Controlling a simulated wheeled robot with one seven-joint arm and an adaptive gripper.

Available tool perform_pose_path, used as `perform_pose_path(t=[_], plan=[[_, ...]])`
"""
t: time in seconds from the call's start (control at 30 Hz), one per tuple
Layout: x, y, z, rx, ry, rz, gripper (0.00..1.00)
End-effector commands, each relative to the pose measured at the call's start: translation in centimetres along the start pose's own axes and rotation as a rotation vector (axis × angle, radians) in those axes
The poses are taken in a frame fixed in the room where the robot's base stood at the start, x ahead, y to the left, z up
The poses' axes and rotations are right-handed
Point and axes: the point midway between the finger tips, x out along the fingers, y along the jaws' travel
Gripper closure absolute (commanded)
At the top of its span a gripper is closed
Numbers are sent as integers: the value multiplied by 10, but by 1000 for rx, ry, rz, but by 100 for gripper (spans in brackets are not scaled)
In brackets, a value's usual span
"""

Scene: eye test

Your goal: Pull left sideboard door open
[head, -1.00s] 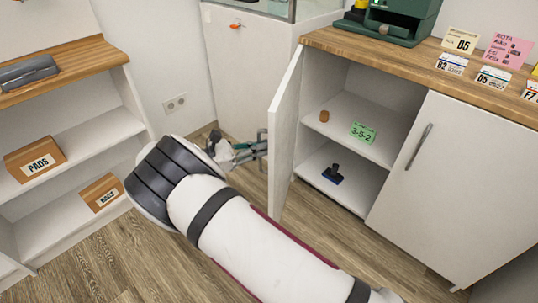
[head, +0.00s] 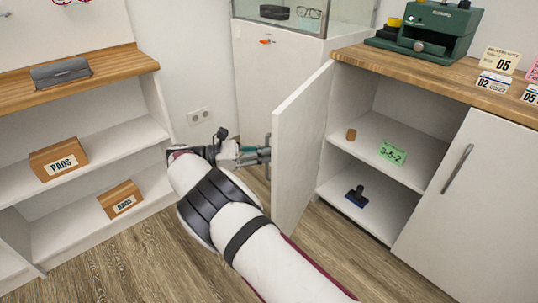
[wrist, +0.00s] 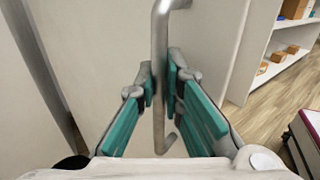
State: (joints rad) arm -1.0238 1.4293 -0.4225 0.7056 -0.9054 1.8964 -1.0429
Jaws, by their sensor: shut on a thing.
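The left sideboard door (head: 301,150) stands open, swung out from the cabinet, and its inner face and edge show in the head view. In the wrist view the door's outer face (wrist: 85,60) fills the left and middle. A metal bar handle (wrist: 160,65) runs upright between the teal finger pads of my gripper (wrist: 161,88). My gripper is shut on this handle.
The open compartment holds a brown cylinder (head: 351,134), a green card (head: 392,153) and a dark blue item (head: 356,197). The right door (head: 478,190) is closed. A shelf unit with boxes (head: 60,160) stands left. Wooden floor (head: 150,260) is clear in front.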

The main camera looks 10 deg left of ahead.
Motion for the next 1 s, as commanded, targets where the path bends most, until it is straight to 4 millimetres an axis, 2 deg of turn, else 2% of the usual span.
perform_pose_path(t=[0.3, 0.33, 0.4, 0.77, 0.87, 1.0], plan=[[-4, -3, -2, -6, 2, -1, 100], [-4, -3, -2, -6, 2, -1, 87], [-3, -2, -2, -5, 3, -1, 71], [-1, -1, 2, -1, 1, 0, 70], [-1, -1, 11, 0, 0, 0, 70], [-2, -1, 35, 2, 2, 0, 70]])
